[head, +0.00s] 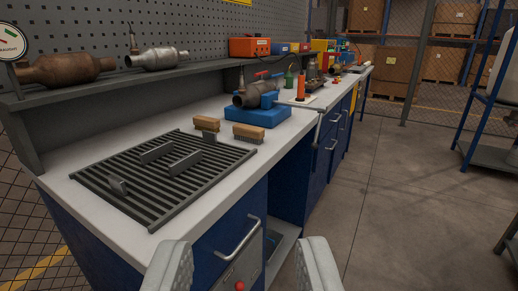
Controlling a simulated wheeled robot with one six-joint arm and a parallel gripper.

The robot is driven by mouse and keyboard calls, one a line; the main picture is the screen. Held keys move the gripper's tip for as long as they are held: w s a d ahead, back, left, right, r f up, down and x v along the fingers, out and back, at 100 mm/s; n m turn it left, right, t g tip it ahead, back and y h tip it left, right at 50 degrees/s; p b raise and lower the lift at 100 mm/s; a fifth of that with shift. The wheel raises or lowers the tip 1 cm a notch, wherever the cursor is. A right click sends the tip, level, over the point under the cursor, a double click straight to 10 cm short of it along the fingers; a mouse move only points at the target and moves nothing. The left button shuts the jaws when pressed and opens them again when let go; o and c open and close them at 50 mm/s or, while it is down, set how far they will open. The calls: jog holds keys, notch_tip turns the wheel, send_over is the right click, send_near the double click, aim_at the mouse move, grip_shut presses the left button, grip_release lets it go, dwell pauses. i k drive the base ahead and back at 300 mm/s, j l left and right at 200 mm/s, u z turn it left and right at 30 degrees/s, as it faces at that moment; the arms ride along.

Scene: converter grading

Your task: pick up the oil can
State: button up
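My gripper (242,266) shows at the bottom of the head view. Its two pale grey fingers are wide apart with nothing between them. It is in front of the bench, near the blue drawer fronts. A small green item with a thin upright tip (289,78) stands far along the bench, beyond the blue block. It may be the oil can, but it is too small to be sure. My gripper is well apart from it.
The white bench (105,218) carries a black slatted grate (160,180), two brushes (246,133) and a blue block (258,115) with a metal part on it. An orange upright item (301,84) stands near the green one. Clear floor (390,190) lies to the right.

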aim_at(289, 79)
jog(key=i+l+u, duration=0.2)
jog(key=i+l, duration=1.15)
jog(key=i, duration=0.15)
jog(key=i+l+u, duration=0.25)
jog(key=i+l, duration=1.2)
jog(key=k+l, duration=0.05)
jog(key=l, duration=0.1)
